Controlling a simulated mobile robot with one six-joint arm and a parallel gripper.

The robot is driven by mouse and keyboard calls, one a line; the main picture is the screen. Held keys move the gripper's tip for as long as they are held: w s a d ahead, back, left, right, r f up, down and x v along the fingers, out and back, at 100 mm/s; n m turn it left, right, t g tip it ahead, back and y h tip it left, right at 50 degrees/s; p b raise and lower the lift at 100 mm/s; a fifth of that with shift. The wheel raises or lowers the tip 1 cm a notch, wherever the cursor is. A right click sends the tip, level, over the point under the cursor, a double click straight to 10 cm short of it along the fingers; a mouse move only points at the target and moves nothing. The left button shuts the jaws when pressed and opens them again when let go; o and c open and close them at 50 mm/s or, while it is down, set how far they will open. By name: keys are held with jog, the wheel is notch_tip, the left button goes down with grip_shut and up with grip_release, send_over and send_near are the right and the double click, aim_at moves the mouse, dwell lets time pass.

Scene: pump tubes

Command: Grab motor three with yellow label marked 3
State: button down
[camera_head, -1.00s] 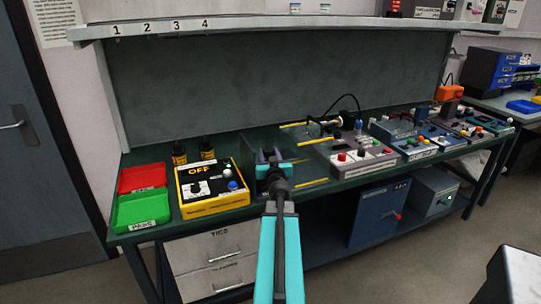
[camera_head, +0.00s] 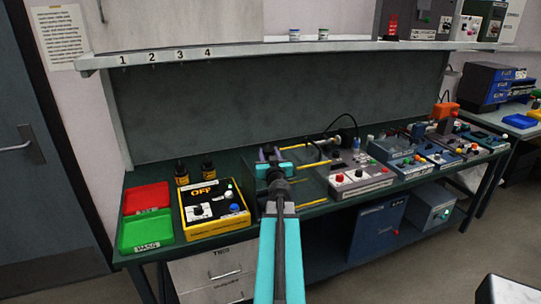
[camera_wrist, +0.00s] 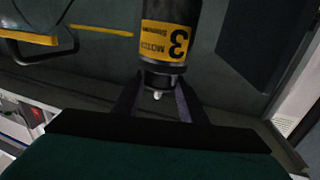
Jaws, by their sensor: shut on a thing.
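Motor three is a dark cylinder with a yellow label (camera_wrist: 165,40) marked 3, upside down in the wrist view. Its lower end, with a small pale tip, sits between the dark fingers of my gripper (camera_wrist: 158,100). My gripper is shut on it. The motor cannot be made out there, hidden by the gripper.
Two dark bottle-like cylinders with yellow labels (camera_head: 181,172) stand behind the yellow OFF box (camera_head: 213,203). Red (camera_head: 146,196) and green (camera_head: 145,232) trays lie at the left. Clear panels with yellow rods (camera_head: 300,204) and a grey control box (camera_head: 360,181) stand to the right. A numbered shelf (camera_head: 250,55) overhangs.

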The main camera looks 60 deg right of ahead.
jog(key=shift+r+p, duration=1.25)
jog(key=shift+r, duration=0.9)
jog(key=shift+a, duration=0.1)
